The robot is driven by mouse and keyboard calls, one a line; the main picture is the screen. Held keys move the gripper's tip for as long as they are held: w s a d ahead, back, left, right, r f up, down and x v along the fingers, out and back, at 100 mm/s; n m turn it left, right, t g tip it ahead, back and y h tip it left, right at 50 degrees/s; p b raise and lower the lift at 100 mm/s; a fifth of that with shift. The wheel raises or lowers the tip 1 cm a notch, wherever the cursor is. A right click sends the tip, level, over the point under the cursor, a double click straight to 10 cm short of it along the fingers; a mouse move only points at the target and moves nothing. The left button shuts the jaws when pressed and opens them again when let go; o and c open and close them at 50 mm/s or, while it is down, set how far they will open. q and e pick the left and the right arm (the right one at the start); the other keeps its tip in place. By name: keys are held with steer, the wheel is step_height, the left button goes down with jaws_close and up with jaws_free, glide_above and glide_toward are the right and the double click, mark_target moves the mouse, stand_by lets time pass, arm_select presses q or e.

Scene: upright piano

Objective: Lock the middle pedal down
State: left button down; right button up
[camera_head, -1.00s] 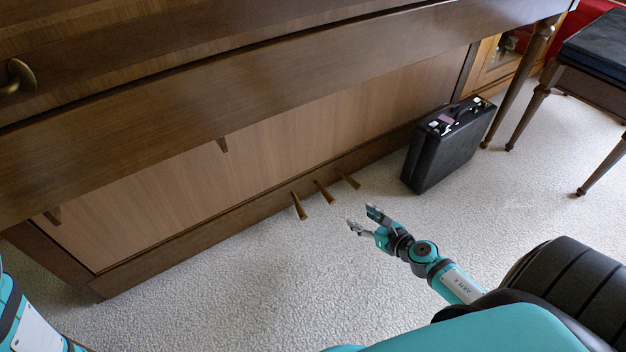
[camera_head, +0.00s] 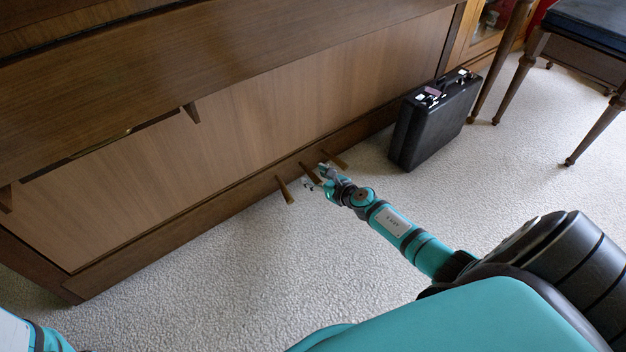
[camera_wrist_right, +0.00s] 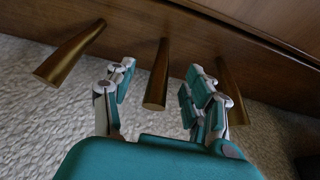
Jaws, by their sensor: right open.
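Three brass-brown pedals stick out from the base of the piano. The middle pedal (camera_head: 309,172) lies between the left pedal (camera_head: 284,189) and the right pedal (camera_head: 336,160). My right gripper (camera_head: 315,176) is open at the middle pedal. In the right wrist view, the middle pedal (camera_wrist_right: 156,78) shows between the spread fingers of my right gripper (camera_wrist_right: 161,68). I cannot tell whether they touch it. The left pedal (camera_wrist_right: 70,53) and the right pedal (camera_wrist_right: 234,102) lie outside the fingers; a finger partly hides the right one. My left gripper is out of view.
The piano's lower panel (camera_head: 250,130) rises behind the pedals, and its overhanging body (camera_head: 220,60) is above. A black briefcase (camera_head: 430,130) stands to the right. A bench (camera_head: 590,60) is at the far right. The pale carpet (camera_head: 220,290) in front is clear.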

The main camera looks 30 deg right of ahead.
steer(key=shift+x, duration=0.9)
steer(key=shift+c, duration=0.3)
jaws_close()
